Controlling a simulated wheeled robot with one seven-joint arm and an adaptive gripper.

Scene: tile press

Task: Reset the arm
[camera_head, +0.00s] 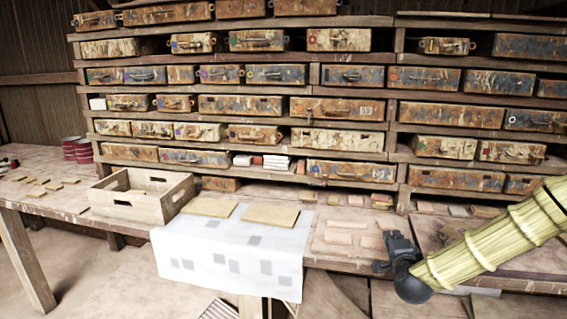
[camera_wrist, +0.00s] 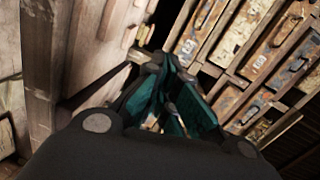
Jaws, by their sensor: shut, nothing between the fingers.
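My arm, in a yellow-green ribbed sleeve, comes in from the right of the head view. It ends in my dark gripper (camera_head: 383,266), which is by the front edge of the wooden workbench (camera_head: 340,256), right of the white cloth. In the wrist view my gripper (camera_wrist: 168,68) shows dark fingers with teal inner sides. It is shut and nothing shows held in it. Whether it touches the bench edge I cannot tell.
A wooden crate (camera_head: 128,207) and two tan boards (camera_head: 270,215) lie left of my gripper, the boards on a white cloth (camera_head: 230,253). Flat tiles (camera_head: 338,239) lie near the gripper. A shelf of worn metal cases (camera_head: 340,109) stands behind. Red stacked discs (camera_head: 78,149) are far left.

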